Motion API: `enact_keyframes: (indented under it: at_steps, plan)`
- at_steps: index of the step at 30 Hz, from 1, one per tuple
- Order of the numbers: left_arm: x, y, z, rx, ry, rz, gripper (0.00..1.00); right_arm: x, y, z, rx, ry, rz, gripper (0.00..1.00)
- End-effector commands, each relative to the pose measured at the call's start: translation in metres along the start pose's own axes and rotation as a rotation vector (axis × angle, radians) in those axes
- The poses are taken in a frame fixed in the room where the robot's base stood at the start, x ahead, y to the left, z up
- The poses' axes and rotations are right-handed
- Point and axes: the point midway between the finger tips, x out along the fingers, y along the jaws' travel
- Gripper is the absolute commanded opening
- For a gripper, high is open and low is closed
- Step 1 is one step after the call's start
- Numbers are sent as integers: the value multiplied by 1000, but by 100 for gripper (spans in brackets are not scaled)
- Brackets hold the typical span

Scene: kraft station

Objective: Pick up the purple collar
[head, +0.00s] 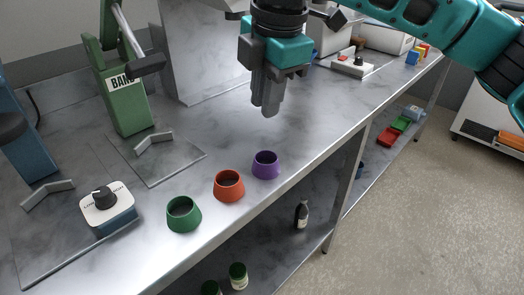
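The purple collar (265,165) stands on the grey bench top, at the right end of a row of three collars. An orange collar (228,186) is beside it to the left, and a green collar (183,215) is at the left end. My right gripper (266,108) points down above the bench, behind and above the purple collar and apart from it. Its fingers look close together with nothing visible between them. My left gripper is not in the head view.
A green press (124,100) stands at the back left. A white control box with a black knob (107,207) sits at the front left. Several coloured blocks (416,55) are at the far right. Bottles (302,214) stand on the lower shelf.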

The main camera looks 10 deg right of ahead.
Motion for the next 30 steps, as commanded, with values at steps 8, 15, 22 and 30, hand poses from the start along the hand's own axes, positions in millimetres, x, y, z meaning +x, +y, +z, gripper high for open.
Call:
enact_keyframes:
  at_steps: [8,15,22,30]
  plan:
    - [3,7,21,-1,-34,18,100,54,-1,0,0,0,-3,20]
    - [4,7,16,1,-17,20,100,74,0,1,1,0,1,20]
    - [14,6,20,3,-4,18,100,107,-3,6,2,-1,0,20]
    - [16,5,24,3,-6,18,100,124,-2,5,0,2,2,20]
